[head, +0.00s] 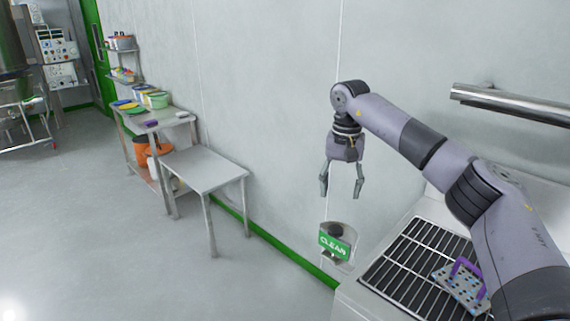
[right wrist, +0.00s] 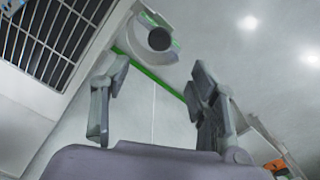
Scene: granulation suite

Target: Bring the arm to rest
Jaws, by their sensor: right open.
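My right arm reaches in from the right in the head view, and its gripper (head: 342,190) hangs fingers down in front of the pale wall. The gripper is open and empty, with its two fingers apart. It is left of the sink unit and above the green CLEAN sign. In the right wrist view the open fingers (right wrist: 155,105) show with nothing between them. My left gripper is not in either view.
A steel rail (head: 510,104) juts from the wall. A bare table (head: 205,168) stands left; open floor lies beyond.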

